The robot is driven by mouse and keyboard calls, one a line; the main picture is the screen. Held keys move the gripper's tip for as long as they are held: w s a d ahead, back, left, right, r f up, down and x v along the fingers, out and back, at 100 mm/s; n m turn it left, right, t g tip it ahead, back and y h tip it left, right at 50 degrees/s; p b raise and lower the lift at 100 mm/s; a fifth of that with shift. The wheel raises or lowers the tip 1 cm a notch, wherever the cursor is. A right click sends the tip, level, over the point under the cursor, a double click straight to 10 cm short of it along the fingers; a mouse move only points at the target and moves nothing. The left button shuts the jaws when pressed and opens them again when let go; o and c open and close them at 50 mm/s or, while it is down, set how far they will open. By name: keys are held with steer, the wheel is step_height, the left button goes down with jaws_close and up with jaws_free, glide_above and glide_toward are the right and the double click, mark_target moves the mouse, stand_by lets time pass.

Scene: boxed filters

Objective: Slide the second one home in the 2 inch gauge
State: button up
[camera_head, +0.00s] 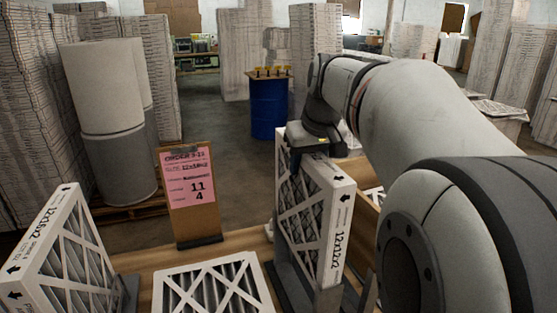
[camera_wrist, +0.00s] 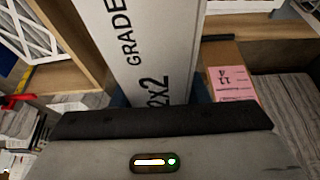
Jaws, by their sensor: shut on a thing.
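My gripper (camera_head: 312,148) is shut on the top of a white-framed pleated filter marked 12x12x2 (camera_head: 338,235), right of centre in the head view. The filter stands upright, its lower end at a dark grey gauge (camera_head: 284,284). I cannot tell whether it is fully seated, as the bottom is partly hidden. In the wrist view the filter's white edge (camera_wrist: 135,45), lettered GRADE and 2x2, runs up from my gripper (camera_wrist: 165,118).
A filter (camera_head: 210,288) lies flat at front centre. A clipboard with a pink order card (camera_head: 188,178) stands behind it on the wooden bench (camera_head: 245,238). Beyond are stacked cartons (camera_head: 318,45), a blue drum (camera_head: 269,108) and rolls on a pallet (camera_head: 120,165).

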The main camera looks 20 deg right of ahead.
steer(key=shift+f+b, duration=0.8)
steer(key=shift+f, duration=0.6)
steer(key=shift+f+b, duration=3.15)
steer(key=shift+f, duration=0.95)
steer(key=shift+f+b, duration=3.15)
steer(key=shift+f, duration=0.55)
